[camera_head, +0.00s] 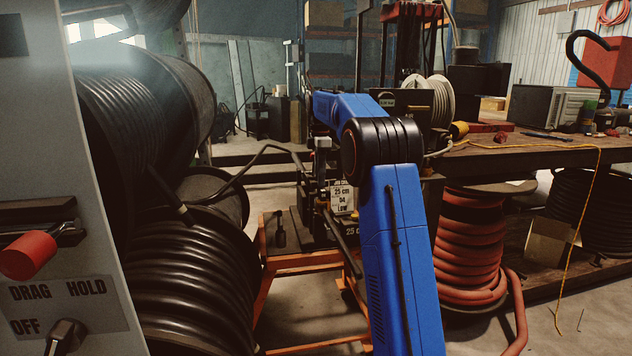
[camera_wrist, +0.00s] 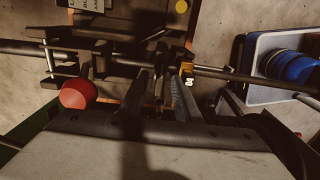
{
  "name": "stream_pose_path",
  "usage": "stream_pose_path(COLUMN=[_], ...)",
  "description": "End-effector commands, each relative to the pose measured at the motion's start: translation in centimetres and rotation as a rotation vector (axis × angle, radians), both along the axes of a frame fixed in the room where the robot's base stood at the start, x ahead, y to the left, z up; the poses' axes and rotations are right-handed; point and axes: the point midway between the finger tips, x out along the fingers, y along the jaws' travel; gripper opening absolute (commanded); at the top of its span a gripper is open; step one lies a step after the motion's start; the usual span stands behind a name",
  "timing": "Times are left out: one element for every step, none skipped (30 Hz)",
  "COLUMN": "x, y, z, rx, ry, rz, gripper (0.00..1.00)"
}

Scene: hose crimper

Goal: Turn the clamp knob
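The crimper (camera_head: 325,215) stands on an orange frame in the middle of the head view, partly behind my blue arm. A dark lever slants down its front. In the wrist view a round red knob (camera_wrist: 78,94) stands left of my gripper (camera_wrist: 158,88), apart from it. I cannot tell whether this is the clamp knob. Two dark fingers of my gripper reach up over the machine with a gap between them. A dark bar shows in that gap, and I see no grip on it. My gripper is hidden in the head view.
A panel (camera_head: 75,300) marked DRAG, HOLD and OFF, with a red handle (camera_head: 28,255), is close at the left beside black hose reels (camera_head: 200,270). A red hose coil (camera_head: 470,245) and a workbench (camera_head: 520,152) are at the right. A blue object (camera_wrist: 290,67) lies right of my gripper.

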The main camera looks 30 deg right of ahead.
Motion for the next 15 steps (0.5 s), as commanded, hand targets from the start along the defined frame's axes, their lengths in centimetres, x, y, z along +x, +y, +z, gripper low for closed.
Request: stream_pose_path(x=[0.13, 0.18, 0.23, 0.25, 0.27, 0.28, 0.29, 0.29, 0.28, 0.28, 0.29, 0.29, 0.28, 0.28, 0.28], y=[-0.21, -0.29, -0.37, -0.39, -0.42, -0.43, -0.44, -0.43, -0.42, -0.42, -0.42, -0.42, -0.41, -0.41, -0.41], z=[-0.25, -0.35, -0.45, -0.50, -0.52, -0.54, -0.55, -0.55, -0.54, -0.54, -0.54, -0.53, -0.53, -0.53, -0.53], rx=[0.000, 0.000, 0.000, 0.000, 0.000, 0.000, 0.000, 0.000, 0.000, 0.000, 0.000, 0.000, 0.000, 0.000, 0.000], ry=[0.000, 0.000, 0.000, 0.000, 0.000, 0.000, 0.000, 0.000, 0.000, 0.000, 0.000, 0.000, 0.000, 0.000, 0.000], rz=[0.000, 0.000, 0.000, 0.000, 0.000, 0.000, 0.000, 0.000, 0.000, 0.000, 0.000, 0.000, 0.000, 0.000, 0.000], gripper=[0.30, 0.30, 0.30, 0.30, 0.30, 0.30, 0.30, 0.30, 0.30, 0.30, 0.30, 0.25, 0.18, 0.11, 0.01])
